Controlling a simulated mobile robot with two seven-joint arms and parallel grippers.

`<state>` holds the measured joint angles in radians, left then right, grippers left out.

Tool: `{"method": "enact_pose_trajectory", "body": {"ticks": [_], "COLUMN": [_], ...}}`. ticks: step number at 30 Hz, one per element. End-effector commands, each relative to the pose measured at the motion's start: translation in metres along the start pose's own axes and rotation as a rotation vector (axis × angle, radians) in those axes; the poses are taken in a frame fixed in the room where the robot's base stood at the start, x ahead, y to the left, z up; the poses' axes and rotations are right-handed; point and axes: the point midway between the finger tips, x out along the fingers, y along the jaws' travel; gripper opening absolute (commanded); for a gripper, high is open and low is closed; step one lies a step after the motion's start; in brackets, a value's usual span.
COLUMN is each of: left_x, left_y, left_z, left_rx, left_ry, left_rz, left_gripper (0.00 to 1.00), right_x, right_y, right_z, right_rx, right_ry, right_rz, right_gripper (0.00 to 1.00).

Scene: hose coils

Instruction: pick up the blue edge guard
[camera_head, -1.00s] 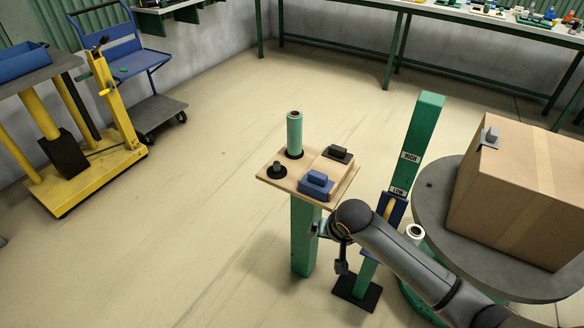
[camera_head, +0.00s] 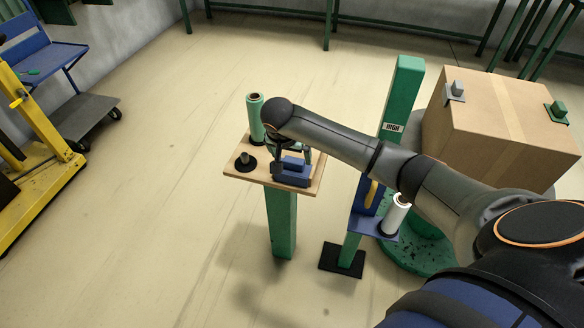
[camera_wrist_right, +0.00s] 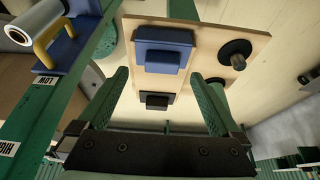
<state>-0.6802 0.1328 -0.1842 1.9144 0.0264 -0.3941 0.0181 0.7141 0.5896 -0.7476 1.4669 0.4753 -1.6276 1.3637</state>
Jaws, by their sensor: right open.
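The blue edge guard (camera_head: 291,174) lies on the wooden tray (camera_head: 238,168) on top of a green post, near the tray's front right side. In the right wrist view the blue edge guard (camera_wrist_right: 163,50) sits beyond the fingertips, roughly between them across the picture. My right gripper (camera_head: 293,153) is over the tray, close to the guard. In the right wrist view its two green fingers (camera_wrist_right: 161,76) are spread, with nothing held between them. A dark edge guard (camera_wrist_right: 155,100) lies beside the blue one; my right arm mostly hides it in the head view. My left gripper is out of view.
A green roll (camera_head: 256,118) stands upright at the tray's back, and a short black peg (camera_head: 246,162) stands at its left. A green mast (camera_head: 401,92) with a white roll (camera_head: 397,213) is right of the tray. A cardboard box (camera_head: 490,130) stands behind my arm.

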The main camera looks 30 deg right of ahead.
Motion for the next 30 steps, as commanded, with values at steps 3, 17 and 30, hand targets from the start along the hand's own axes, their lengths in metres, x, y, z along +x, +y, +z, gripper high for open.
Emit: {"method": "enact_pose_trajectory", "body": {"ticks": [3,17,30], "left_x": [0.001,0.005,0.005], "left_y": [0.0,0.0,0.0], "left_z": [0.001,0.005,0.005], "left_rx": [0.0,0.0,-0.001], "left_ry": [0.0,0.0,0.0], "left_rz": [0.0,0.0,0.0], "left_gripper": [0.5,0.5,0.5], "right_x": [0.012,0.059,0.066], "right_y": [-0.001,-0.003,-0.003], "right_z": [0.0,-0.008,-0.008], "right_rx": [0.0,-0.002,-0.002], "right_ry": [0.0,0.0,0.001], "right_rz": [-0.002,-0.003,-0.004], "right_gripper": [1.0,1.0,0.89]}}
